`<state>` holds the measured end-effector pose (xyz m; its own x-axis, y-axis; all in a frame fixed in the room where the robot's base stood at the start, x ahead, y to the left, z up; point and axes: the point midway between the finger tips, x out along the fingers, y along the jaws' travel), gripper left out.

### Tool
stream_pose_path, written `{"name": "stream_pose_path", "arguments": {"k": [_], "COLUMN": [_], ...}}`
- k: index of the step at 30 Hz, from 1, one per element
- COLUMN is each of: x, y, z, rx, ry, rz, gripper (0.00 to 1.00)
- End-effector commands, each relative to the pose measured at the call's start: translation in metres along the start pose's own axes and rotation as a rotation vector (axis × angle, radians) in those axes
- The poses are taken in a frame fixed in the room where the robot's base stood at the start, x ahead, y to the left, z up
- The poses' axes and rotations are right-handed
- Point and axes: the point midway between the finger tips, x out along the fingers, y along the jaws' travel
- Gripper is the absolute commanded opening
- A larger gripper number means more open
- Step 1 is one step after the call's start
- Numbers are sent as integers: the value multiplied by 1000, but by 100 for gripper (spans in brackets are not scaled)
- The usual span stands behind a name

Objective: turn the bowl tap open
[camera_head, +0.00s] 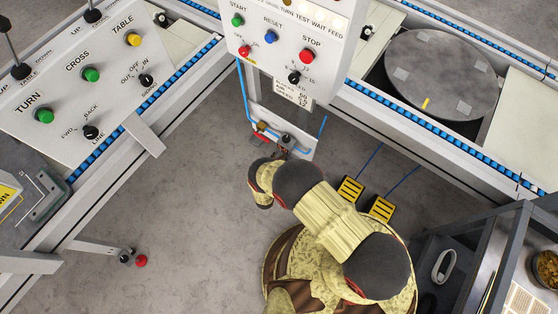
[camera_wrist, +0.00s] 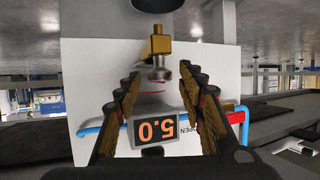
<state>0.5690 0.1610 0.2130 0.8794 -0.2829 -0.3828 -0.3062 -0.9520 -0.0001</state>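A small white panel (camera_head: 297,146) low on the frame below the control box carries brass and dark fittings and blue and red lines; I take the bowl tap to be among them. In the wrist view, a brass fitting (camera_wrist: 157,45) with a silver-grey end sticks out from the white panel (camera_wrist: 95,65). A bit of red shows just below that end, mostly hidden. My gripper (camera_wrist: 166,88) is open, its two fingers on either side of and below the fitting, apart from it. In the head view, my arm hides most of the gripper.
An upside-down display reading 5.0 (camera_wrist: 156,130) shows between the finger bases. The control box (camera_head: 290,45) hangs above. Yellow pedals (camera_head: 381,209) and a dark rack (camera_head: 480,265) stand right; floor at left is mostly clear.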

Motion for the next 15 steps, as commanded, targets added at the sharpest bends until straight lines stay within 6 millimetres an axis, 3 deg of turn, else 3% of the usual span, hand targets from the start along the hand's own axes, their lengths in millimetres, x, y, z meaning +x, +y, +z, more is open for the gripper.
{"name": "stream_pose_path", "arguments": {"k": [8,15], "x": [-2,-34], "y": [0,-2], "z": [0,0], "rx": [-1,-3], "ry": [0,0], "rz": [-1,-3], "gripper": [40,40]}}
